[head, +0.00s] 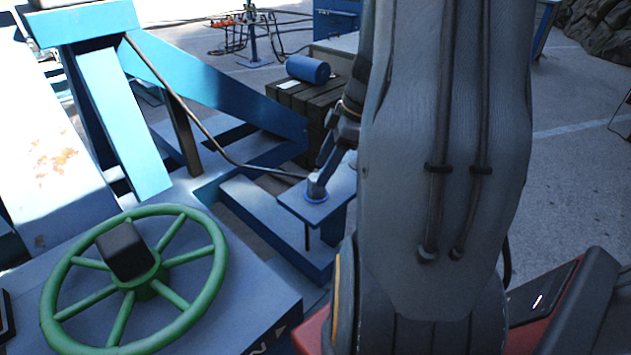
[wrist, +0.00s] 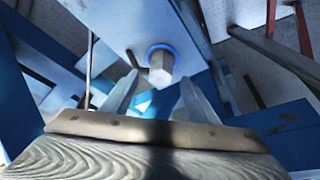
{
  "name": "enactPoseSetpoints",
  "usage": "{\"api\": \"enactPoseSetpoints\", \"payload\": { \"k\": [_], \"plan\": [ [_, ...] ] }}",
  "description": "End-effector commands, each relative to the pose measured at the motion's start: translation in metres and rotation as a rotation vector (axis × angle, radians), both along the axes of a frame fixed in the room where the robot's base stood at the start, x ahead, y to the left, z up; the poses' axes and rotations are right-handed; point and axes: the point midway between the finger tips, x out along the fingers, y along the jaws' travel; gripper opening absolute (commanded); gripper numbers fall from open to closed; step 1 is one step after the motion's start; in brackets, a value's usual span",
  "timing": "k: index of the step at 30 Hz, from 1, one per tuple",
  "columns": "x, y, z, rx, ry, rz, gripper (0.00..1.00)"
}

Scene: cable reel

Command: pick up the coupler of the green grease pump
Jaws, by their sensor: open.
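A grey hexagonal coupler (head: 316,187) with a blue ring at its base stands on a small blue-grey plate (head: 338,205). A dark hose or rod reaches it from the upper left. In the wrist view the coupler (wrist: 161,70) lies just beyond and between the fingertips. My gripper (wrist: 157,84) is open and empty, its two fingers apart on either side of the coupler's near end. In the head view my gripper (head: 325,165) is close above the coupler, partly hidden by my arm. I cannot make out a green grease pump, so I cannot tell which pump this coupler belongs to.
A green handwheel (head: 138,278) stands at the lower left. Blue frame beams (head: 225,95) rise left of the plate. A dark slatted crate (head: 305,100) with a blue cylinder (head: 308,69) on it stands behind. Open paved ground (head: 570,110) lies right of my arm.

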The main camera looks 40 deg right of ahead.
Motion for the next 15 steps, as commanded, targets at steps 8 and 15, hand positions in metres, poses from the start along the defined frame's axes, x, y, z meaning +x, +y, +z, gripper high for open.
{"api": "enactPoseSetpoints", "payload": {
  "k": [8, 15],
  "plan": [
    [0.008, 0.013, -0.029, 0.002, 0.003, 0.0, 0.54],
    [0.012, 0.016, -0.044, 0.0, 0.0, -0.002, 0.54]
  ]
}}
